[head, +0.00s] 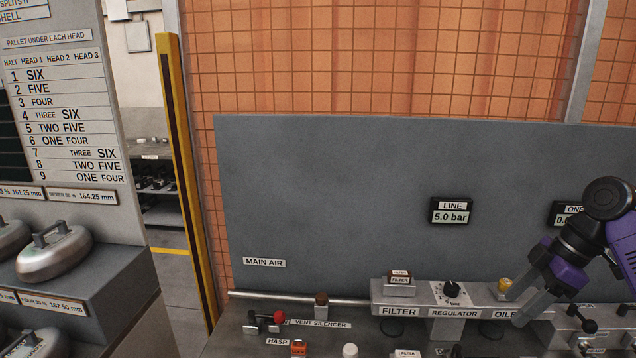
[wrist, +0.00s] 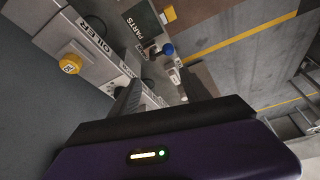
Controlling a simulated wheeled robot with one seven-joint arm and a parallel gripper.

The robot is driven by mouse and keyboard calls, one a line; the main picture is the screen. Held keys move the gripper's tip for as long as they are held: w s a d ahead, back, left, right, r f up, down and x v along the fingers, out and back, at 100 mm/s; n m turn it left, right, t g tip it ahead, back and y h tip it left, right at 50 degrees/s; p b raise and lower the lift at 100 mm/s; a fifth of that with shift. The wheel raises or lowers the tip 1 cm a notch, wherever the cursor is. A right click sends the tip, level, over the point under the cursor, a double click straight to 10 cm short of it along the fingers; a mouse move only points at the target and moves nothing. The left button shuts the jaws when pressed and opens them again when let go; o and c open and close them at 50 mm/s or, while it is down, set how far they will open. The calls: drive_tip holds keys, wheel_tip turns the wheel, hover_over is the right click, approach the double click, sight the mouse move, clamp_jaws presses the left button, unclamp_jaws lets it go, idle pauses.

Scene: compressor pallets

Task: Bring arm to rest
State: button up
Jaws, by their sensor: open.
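My gripper (head: 518,302) is in the right part of the head view, at the end of my purple and black arm. Its two grey fingers are apart, pointing down and left, with nothing seen between them. In the head view they overlap the oiler block beside its yellow cap (head: 503,285). In the wrist view my gripper (wrist: 158,98) is open and empty, and the yellow cap (wrist: 72,63) lies left of the fingers. I cannot tell whether a finger touches the oiler.
A grey panel (head: 330,200) stands behind the bench, with a line gauge (head: 451,211) reading 5.0 bar. The filter block (head: 398,297), regulator (head: 452,296) and a red-knobbed valve (head: 278,317) line the bench. A yellow post (head: 183,170) and shelf of metal stones (head: 55,250) are left.

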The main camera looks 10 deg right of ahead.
drive_tip(key=w+d+r+m+t+h, duration=0.2)
drive_tip(key=w+r+m+t, duration=0.15)
drive_tip(key=w, duration=0.35)
drive_tip(key=w+a+m+t+h, duration=0.2)
drive_tip(key=w+a+m+t, duration=0.3)
drive_tip(key=t, duration=0.3)
drive_tip(key=s+a+f+m+t+h, duration=0.25)
drive_tip(key=s+a+f+m, duration=0.2)
drive_tip(key=s+a, duration=0.55)
drive_tip(key=s+a+f+m+t+h, duration=0.25)
drive_tip(key=s+a+f+m, duration=0.35)
drive_tip(key=s, duration=0.9)
drive_tip(key=s+a+f+n+g+y, duration=0.1)
drive_tip(key=s+a+n+g+y, duration=0.1)
drive_tip(key=s, duration=1.1)
drive_tip(key=s+a+f+n+g+y, duration=0.1)
drive_tip(key=s+a+n, duration=0.4)
drive_tip(key=s, duration=0.8)
drive_tip(key=shift+s+a+f+g+y, duration=0.2)
drive_tip(key=shift+a+f+g+y, duration=0.3)
drive_tip(key=shift+a+y, duration=0.55)
